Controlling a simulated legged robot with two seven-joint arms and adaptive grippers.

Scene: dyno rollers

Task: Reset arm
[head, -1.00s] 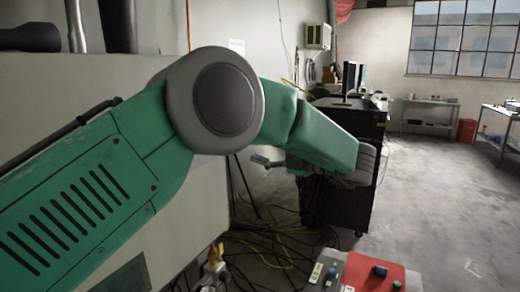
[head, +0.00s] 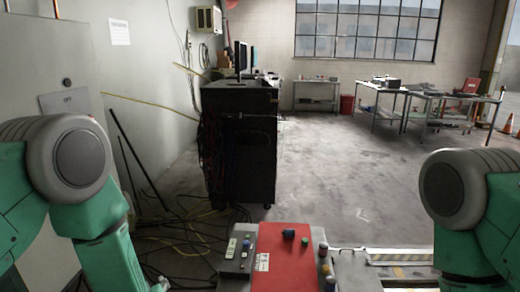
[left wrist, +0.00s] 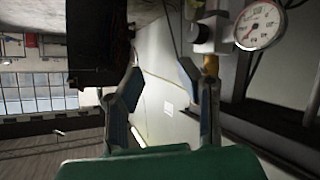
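My left arm, green with a grey round joint, comes in at the left of the head view and bends down to the bottom edge. In the left wrist view my left gripper (left wrist: 160,74) has its two fingers spread apart, with nothing between them. In the head view only a grey piece near the bottom edge may belong to that gripper. My right arm shows at the right edge of the head view, bent downward. Its gripper is out of view.
A red-topped panel (head: 284,262) with knobs stands at the bottom centre. A black cabinet (head: 240,150) with monitors stands beyond it, with loose cables on the floor. A pressure gauge (left wrist: 259,24) is near the left gripper. Open floor (head: 345,175) lies to the right.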

